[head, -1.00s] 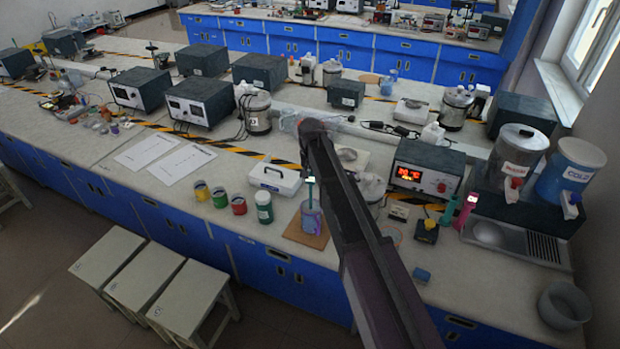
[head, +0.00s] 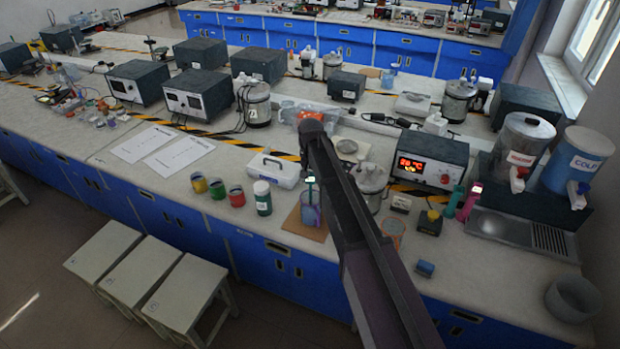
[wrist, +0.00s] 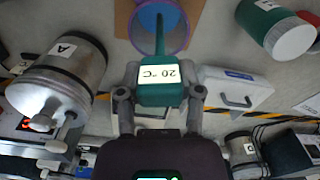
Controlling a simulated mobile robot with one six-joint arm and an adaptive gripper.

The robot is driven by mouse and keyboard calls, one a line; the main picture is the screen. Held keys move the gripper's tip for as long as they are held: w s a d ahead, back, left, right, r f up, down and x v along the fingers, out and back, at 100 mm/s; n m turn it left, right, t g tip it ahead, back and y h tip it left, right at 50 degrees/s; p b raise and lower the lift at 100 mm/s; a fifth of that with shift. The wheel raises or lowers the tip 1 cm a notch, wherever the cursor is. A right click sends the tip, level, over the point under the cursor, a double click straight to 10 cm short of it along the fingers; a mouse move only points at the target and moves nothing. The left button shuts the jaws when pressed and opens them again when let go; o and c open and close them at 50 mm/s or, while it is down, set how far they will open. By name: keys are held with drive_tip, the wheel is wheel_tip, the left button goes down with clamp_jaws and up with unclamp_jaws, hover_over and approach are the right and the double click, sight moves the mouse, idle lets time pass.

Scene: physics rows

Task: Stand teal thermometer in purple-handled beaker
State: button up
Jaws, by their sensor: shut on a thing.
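The teal thermometer (wrist: 160,96), with a white "20 °C" label on its head, is between the fingers of my gripper (wrist: 160,93), which is shut on it. Its thin stem points away from the wrist, over the purple-rimmed beaker (wrist: 177,30). In the head view the thermometer (head: 310,181) is upright directly above the beaker (head: 311,211), and its stem seems to reach into the mouth; how deep I cannot tell. The beaker stands on a brown mat (head: 292,224). My arm hides most of the gripper in the head view, and the beaker's handle is not clear.
A green jar (head: 262,198) and several small paint pots (head: 217,193) stand left of the beaker. A white carry box (head: 275,170) is behind. A metal pot (head: 371,183) and a heater with red digits (head: 430,160) are to the right. The bench's front edge is close.

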drive_tip(key=shift+f+b, duration=0.3)
drive_tip(key=shift+f, duration=0.1)
drive_tip(key=o, duration=1.1)
drive_tip(key=shift+s, duration=0.1)
idle(0.6)
drive_tip(key=shift+n, duration=0.5)
drive_tip(key=s+d, duration=0.7)
drive_tip(key=s, duration=0.1)
drive_tip(key=s+d, duration=0.8)
drive_tip(key=s, duration=0.1)
drive_tip(key=s+d, duration=0.7)
drive_tip(key=s, duration=0.1)
drive_tip(key=shift+s+d, duration=0.4)
